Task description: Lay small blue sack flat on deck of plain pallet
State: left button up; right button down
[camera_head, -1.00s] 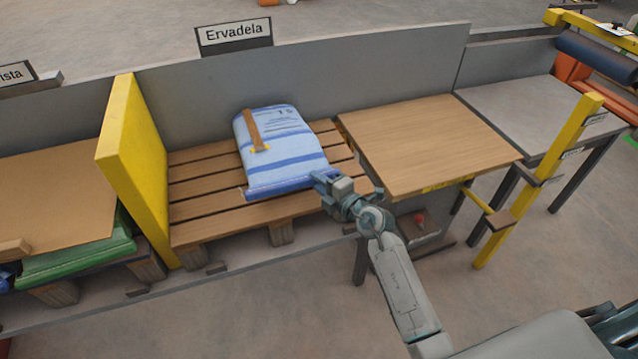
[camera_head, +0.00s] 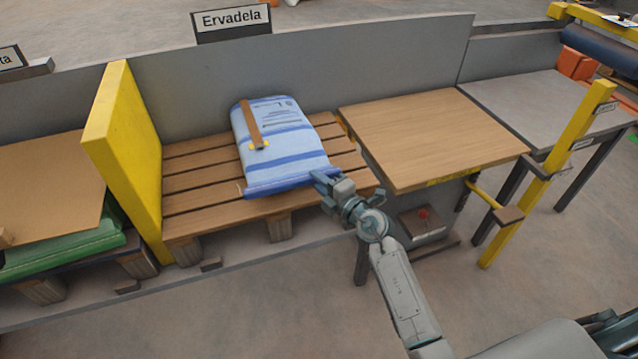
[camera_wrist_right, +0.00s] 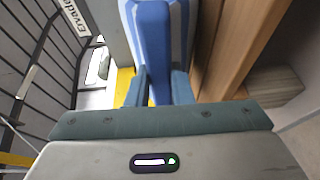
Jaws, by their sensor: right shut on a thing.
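The small blue sack (camera_head: 283,152), light blue with darker bands and a brown strap, is over the slatted deck of the plain pallet (camera_head: 195,187). It looks flat; from the head view I cannot tell whether its whole underside touches the slats. My right gripper (camera_head: 318,180) is at the sack's front right corner. In the right wrist view, its fingers (camera_wrist_right: 158,88) are shut on the blue edge of the sack (camera_wrist_right: 150,45). The sack hides the middle of the deck. My left gripper is not in view.
A yellow divider (camera_head: 122,150) stands left of the pallet. A wooden-topped table (camera_head: 430,135) is close on the right, and a grey wall (camera_head: 300,65) with an "Ervadela" sign (camera_head: 231,20) runs behind. Bare slats show left of the sack.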

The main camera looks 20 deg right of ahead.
jog(key=shift+r, duration=0.15)
jog(key=c, duration=1.2)
grip_release()
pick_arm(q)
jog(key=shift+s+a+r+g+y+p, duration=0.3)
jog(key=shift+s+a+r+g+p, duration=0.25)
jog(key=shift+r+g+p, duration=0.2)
pick_arm(e)
jog(key=v, duration=1)
jog(key=shift+s+d, duration=0.15)
jog(key=shift+s, duration=0.25)
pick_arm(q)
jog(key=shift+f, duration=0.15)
